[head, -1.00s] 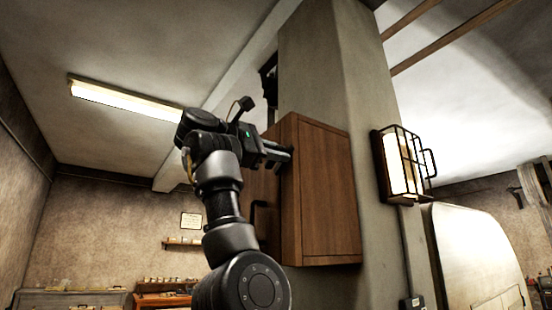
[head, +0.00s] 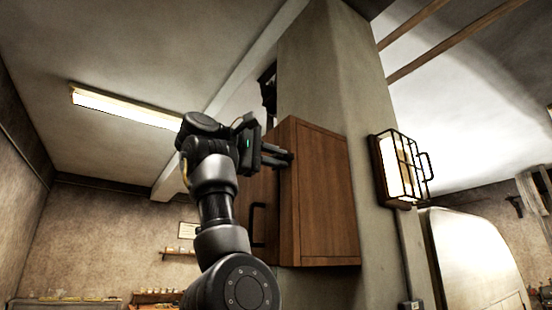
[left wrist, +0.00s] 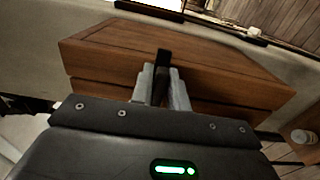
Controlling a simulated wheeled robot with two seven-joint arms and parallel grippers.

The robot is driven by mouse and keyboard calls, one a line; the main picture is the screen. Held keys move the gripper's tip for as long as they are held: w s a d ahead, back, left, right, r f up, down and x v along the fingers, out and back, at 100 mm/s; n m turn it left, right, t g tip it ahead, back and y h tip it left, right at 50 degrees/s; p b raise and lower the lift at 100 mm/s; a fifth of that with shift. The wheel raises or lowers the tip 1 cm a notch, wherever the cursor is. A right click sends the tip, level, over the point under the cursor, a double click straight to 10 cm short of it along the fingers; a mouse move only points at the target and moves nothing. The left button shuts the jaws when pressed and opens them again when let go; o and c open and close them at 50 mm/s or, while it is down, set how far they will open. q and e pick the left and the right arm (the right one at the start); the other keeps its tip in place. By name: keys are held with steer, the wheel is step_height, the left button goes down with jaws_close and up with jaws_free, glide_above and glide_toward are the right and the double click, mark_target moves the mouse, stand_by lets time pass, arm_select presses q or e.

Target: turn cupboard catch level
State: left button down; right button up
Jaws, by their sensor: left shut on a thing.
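The brown wooden cupboard (head: 328,200) hangs on the pillar in the middle of the head view. The black catch (left wrist: 163,58) shows in the left wrist view as a short dark bar between my fingers, its end sticking out past the fingertips. My right gripper is out of view.
A black pull handle (head: 257,225) sits lower on the cupboard front, beside my arm. A caged wall lamp (head: 403,168) is on the pillar to the right. Open room lies left of my arm, with shelves far back.

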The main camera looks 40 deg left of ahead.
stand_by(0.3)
arm_select(q)
steer(key=c, duration=1.4)
jaws_free()
steer(key=shift+c, duration=0.2)
steer(key=shift+s+a+f, duration=0.1)
steer(key=shift+s, duration=0.25)
steer(key=b+v, duration=0.3)
steer(key=v, duration=0.7)
steer(key=shift+b, duration=0.3)
